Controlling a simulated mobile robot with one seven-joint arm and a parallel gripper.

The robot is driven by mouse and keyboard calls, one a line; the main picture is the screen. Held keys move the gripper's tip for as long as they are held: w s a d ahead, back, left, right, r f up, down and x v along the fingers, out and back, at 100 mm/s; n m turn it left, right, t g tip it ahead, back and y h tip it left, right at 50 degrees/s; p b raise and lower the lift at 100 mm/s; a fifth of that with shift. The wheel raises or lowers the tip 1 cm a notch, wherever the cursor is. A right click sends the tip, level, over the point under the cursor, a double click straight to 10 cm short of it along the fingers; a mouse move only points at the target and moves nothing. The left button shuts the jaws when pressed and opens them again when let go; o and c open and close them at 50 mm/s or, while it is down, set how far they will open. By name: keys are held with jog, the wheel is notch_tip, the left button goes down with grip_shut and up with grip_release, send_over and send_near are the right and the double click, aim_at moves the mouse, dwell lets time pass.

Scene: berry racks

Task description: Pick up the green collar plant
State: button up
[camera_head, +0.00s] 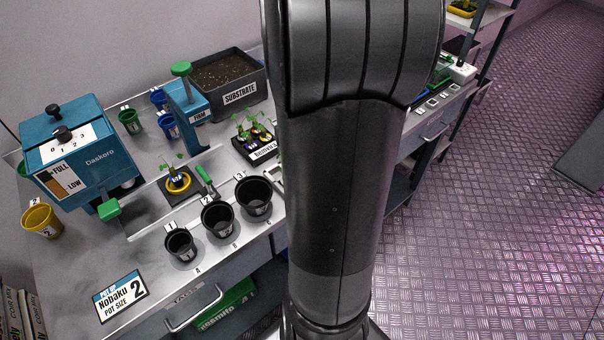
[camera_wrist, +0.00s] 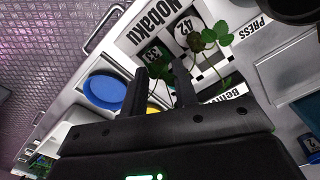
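My gripper (camera_wrist: 160,68) shows in the wrist view with its two dark fingers apart and nothing clearly held between them. In the head view my arm fills the middle and hides my gripper. A plant with a yellow collar (camera_head: 177,181) stands in a black square holder on the bench. I cannot make out a green collar for certain.
Three black pots (camera_head: 217,219) stand along the bench front. A blue Daskoro machine (camera_head: 78,155), a blue press (camera_head: 188,112) and a substrate bin (camera_head: 231,98) stand behind. A blue dish (camera_wrist: 104,91) lies left of my fingers in the wrist view.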

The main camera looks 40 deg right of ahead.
grip_shut()
dwell(0.4)
jog(key=shift+r, duration=0.6)
notch_tip(320, 180, up, 3)
jog(key=shift+f, duration=0.2)
jog(key=s+d+r, duration=0.5)
jog(key=s+r, duration=0.2)
jog(key=s, duration=0.2)
jog(key=w+a+r+n, duration=0.2)
jog(key=w+a+n, duration=0.2)
jog(key=w+a, duration=0.75)
jog(key=shift+w+d+f, duration=0.25)
jog(key=shift+w+f, duration=0.05)
jog(key=shift+f, duration=1.75)
jog(key=shift+w+d+f, duration=0.2)
jog(key=shift+w+f, duration=0.1)
jog(key=shift+f, duration=1.8)
jog(key=shift+w+d+f, duration=0.25)
jog(key=shift+w+f, duration=0.05)
jog(key=shift+f, duration=1.75)
